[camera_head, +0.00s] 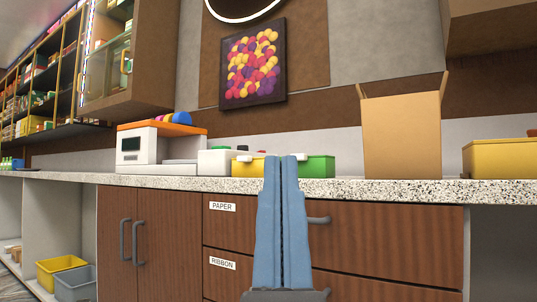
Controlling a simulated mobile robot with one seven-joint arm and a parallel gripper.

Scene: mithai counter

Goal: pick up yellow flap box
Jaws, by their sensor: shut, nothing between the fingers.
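A tall tan-yellow box (402,136) stands upright on the speckled counter (210,184), right of centre, with flaps raised at its top corners. Two plainer yellow containers also show: a low yellow one (500,159) at the right edge and a small yellow one (246,168) behind my gripper, partly hidden. I cannot tell for sure which is the named flap box. My gripper (286,157) points up in front of the counter, its two blue fingers together and empty. It is left of the tall box and apart from it.
Drawers labelled PAPER (222,207) and RIBBON (222,262) lie below. A wall cabinet (490,25) hangs above right. The counter between green container and tall box is clear.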

